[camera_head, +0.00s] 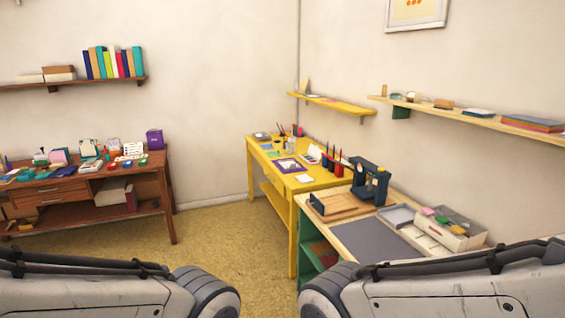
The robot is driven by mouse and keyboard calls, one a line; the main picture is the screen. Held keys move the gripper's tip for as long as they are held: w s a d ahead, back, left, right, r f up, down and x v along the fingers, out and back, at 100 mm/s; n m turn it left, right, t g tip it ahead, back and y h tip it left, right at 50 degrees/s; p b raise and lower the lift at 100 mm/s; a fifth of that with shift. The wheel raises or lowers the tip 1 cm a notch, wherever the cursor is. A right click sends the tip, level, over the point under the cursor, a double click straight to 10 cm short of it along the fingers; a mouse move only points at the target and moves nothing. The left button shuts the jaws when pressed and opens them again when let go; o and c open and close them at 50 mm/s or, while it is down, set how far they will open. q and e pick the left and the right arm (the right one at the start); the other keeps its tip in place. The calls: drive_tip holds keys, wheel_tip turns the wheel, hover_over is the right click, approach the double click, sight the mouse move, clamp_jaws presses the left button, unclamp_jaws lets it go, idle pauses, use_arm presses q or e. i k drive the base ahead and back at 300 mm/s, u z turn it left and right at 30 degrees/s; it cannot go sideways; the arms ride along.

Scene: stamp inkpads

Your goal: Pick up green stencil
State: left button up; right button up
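A small flat green piece (267,147) lies on the far left part of the yellow table (328,181). It is too small in this view to tell whether it is the green stencil. Other small green items lie among the things on the brown desk (150,180), and I cannot tell if any is a stencil. Only the upper links of my two arms show along the bottom edge. Both grippers are out of view, so I cannot see whether they hold anything.
A purple-framed sheet (291,165) and upright tools share the yellow table. The nearer green workbench (307,258) bears a dark mat (370,240), a wooden tray (340,207), a dark press (371,182) and a pale box (462,238). Open floor (215,235) lies between desk and tables.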

sight(272, 154)
drive_tip(key=u, duration=0.5)
drive_tip(key=i, duration=1.75)
drive_tip(key=u, duration=0.5)
drive_tip(key=i, duration=2.05)
drive_tip(key=z, duration=0.45)
drive_tip(key=i, duration=1.95)
drive_tip(key=z, duration=1.35)
drive_tip(key=i, duration=1.05)
drive_tip(key=z, duration=0.45)
